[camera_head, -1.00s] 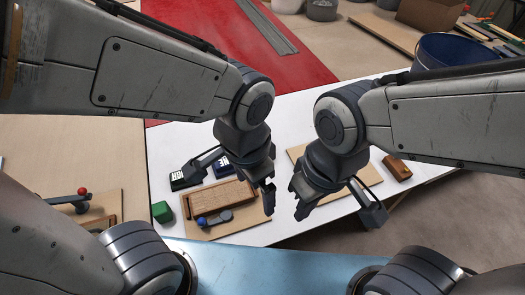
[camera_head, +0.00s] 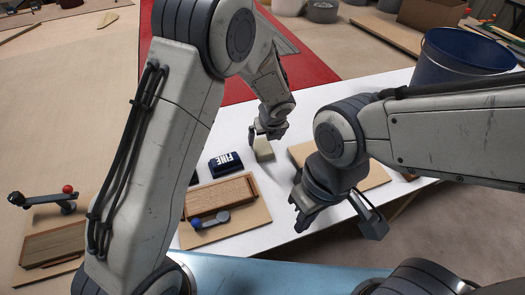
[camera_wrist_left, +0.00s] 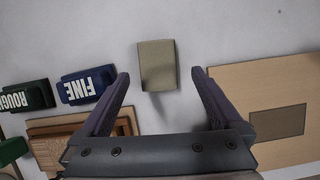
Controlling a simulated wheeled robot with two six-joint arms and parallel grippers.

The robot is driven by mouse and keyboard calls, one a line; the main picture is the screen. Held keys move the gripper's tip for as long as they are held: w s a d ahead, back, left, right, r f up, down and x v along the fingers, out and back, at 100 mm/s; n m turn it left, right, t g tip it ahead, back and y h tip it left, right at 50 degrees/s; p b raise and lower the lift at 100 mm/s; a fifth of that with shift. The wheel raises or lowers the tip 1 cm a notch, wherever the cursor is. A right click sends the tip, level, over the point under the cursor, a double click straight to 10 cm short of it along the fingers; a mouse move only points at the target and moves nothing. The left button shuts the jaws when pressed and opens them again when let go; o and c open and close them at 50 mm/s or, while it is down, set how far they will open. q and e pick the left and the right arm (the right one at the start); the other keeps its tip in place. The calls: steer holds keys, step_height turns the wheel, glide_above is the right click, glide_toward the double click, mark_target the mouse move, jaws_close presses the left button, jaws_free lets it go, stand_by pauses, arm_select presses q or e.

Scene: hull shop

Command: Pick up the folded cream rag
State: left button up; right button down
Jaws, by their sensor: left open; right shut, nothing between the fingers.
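The folded cream rag (camera_wrist_left: 157,68) lies on the white table as a small beige block. In the left wrist view it sits between and a little beyond the fingertips of my left gripper (camera_wrist_left: 158,75). In the head view the rag (camera_head: 264,150) shows just below my left gripper (camera_head: 267,134), partly covered by it. My left gripper is open and empty, above the rag; I cannot tell the exact height. My right gripper (camera_head: 300,208) is shut and empty, to the right of the wooden board and nearer the front of the table.
A dark blue block marked FINE (camera_head: 226,164) lies left of the rag; a green one marked ROUGH (camera_wrist_left: 22,97) is beyond it. A board (camera_head: 255,215) with a wooden block and a blue-knobbed tool is in front. Another board (camera_wrist_left: 285,75) lies right. A blue bucket (camera_head: 460,60) stands at the back right.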

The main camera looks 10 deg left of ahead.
mark_target(262, 146)
arm_select(q)
steer(key=x, duration=0.3)
steer(key=b+x, duration=0.1)
steer(key=x, duration=0.2)
steer(key=shift+s+a+f, duration=0.1)
steer(key=shift+a+f, duration=0.05)
steer(key=shift+f, duration=0.2)
steer(key=shift+c, duration=0.3)
steer(key=c, duration=1.2)
steer(key=shift+r, duration=0.2)
step_height(262, 146, up, 4)
steer(key=shift+r+p, duration=0.2)
steer(key=shift+p, duration=0.6)
steer(key=s+d+r, duration=0.1)
steer(key=d+r, duration=0.1)
steer(key=d, duration=0.1)
steer(key=s+d+r, duration=0.2)
steer(key=d, duration=0.2)
steer(key=s+d+r, duration=0.2)
steer(key=d, duration=0.1)
steer(key=shift+s+d+r, duration=0.15)
steer(key=shift+d, duration=0.05)
